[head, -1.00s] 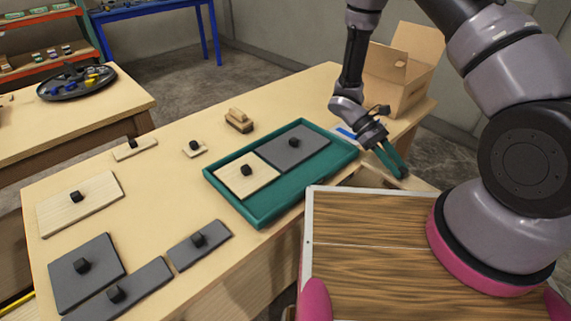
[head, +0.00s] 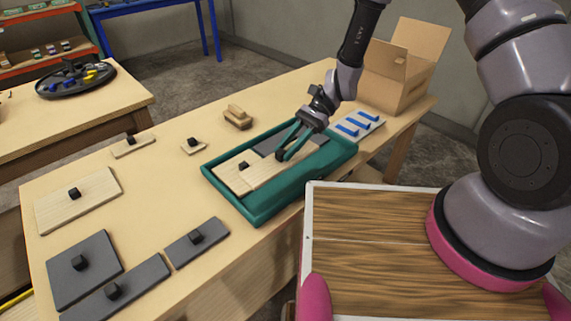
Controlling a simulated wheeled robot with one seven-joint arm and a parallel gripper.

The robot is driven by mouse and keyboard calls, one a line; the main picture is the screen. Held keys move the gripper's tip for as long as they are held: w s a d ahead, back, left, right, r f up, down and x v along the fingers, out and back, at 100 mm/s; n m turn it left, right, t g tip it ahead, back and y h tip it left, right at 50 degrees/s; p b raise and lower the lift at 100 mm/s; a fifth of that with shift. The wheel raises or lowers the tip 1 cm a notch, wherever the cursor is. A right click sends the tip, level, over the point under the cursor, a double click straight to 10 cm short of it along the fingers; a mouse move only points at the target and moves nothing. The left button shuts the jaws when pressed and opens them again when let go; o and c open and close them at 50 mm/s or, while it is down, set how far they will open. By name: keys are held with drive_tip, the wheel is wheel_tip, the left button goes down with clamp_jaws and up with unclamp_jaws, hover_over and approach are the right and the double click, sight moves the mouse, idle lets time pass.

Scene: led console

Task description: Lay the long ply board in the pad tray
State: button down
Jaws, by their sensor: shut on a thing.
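My gripper (head: 283,156) is shut on the knob of the long ply board (head: 262,174), over the teal pad tray (head: 262,209). The board lies lengthwise along the tray's near part, partly hidden by the fingers. I cannot tell whether it touches the tray floor. A dark grey board (head: 265,143) lies in the tray behind my gripper, partly covered.
Left of the tray are a larger ply board (head: 95,203), small ply pieces (head: 193,149) and several dark grey boards (head: 190,250). A wooden block (head: 238,120) stands behind. A panel with blue bars (head: 360,126) and a cardboard box (head: 395,80) are at right.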

sight(287, 184)
wheel_tip(287, 184, down, 9)
drive_tip(key=shift+f, duration=0.1)
idle(0.3)
drive_tip(key=shift+f, duration=0.1)
drive_tip(key=c, duration=0.6)
unclamp_jaws()
drive_tip(key=shift+c, duration=0.2)
